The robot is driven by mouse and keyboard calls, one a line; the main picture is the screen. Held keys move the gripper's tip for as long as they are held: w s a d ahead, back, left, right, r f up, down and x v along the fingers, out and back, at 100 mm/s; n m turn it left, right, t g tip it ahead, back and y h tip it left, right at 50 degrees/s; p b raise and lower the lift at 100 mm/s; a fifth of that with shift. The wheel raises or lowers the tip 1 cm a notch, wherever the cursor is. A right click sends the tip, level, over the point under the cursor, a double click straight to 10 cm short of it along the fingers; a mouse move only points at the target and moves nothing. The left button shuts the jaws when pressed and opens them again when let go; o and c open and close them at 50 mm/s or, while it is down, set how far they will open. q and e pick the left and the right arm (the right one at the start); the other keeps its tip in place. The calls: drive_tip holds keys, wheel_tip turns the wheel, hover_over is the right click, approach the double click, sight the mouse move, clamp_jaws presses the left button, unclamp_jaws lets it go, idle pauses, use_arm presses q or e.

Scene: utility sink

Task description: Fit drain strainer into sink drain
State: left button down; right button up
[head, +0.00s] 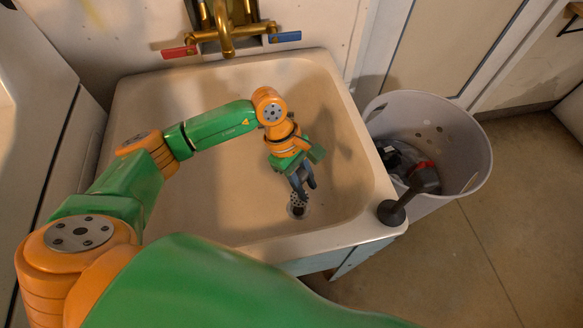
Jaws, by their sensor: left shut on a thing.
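My left gripper (302,186) reaches down into the beige utility sink (200,190), its fingers pointing at the bottom. It is shut on the small drain strainer (297,200), a dark, perforated piece at the fingertips. The sink drain (299,212) is a small round opening in the sink floor, close to the front. The strainer is right over or at the drain and covers part of it; I cannot tell whether it touches or is seated. My right gripper is not in view.
A brass faucet (225,35) with a red handle (179,52) and a blue handle (285,37) is at the back. A black plunger-like object (394,211) stands on the front right corner of the sink. A white basket (462,150) with dark items stands to the right.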

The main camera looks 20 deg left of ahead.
use_arm(q)
drive_tip(key=shift+r+n+t+p, duration=0.4)
drive_tip(key=shift+r+n+p, duration=0.35)
drive_tip(key=shift+n, duration=0.35)
drive_tip(key=shift+w+n+t, duration=0.15)
drive_tip(key=shift+n+t, duration=0.15)
drive_tip(key=shift+n, duration=0.2)
drive_tip(key=shift+w+f+n, duration=0.1)
drive_tip(key=shift+f+n, duration=0.15)
drive_tip(key=shift+n, duration=0.05)
drive_tip(key=shift+f, duration=0.1)
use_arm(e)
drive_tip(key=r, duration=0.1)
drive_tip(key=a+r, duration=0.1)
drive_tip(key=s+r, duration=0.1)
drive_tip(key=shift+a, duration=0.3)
use_arm(q)
drive_tip(key=shift+f+b, duration=0.15)
drive_tip(key=shift+b, duration=0.25)
wheel_tip(320, 180, down, 6)
drive_tip(key=b, duration=0.5)
drive_tip(key=shift+r, duration=0.3)
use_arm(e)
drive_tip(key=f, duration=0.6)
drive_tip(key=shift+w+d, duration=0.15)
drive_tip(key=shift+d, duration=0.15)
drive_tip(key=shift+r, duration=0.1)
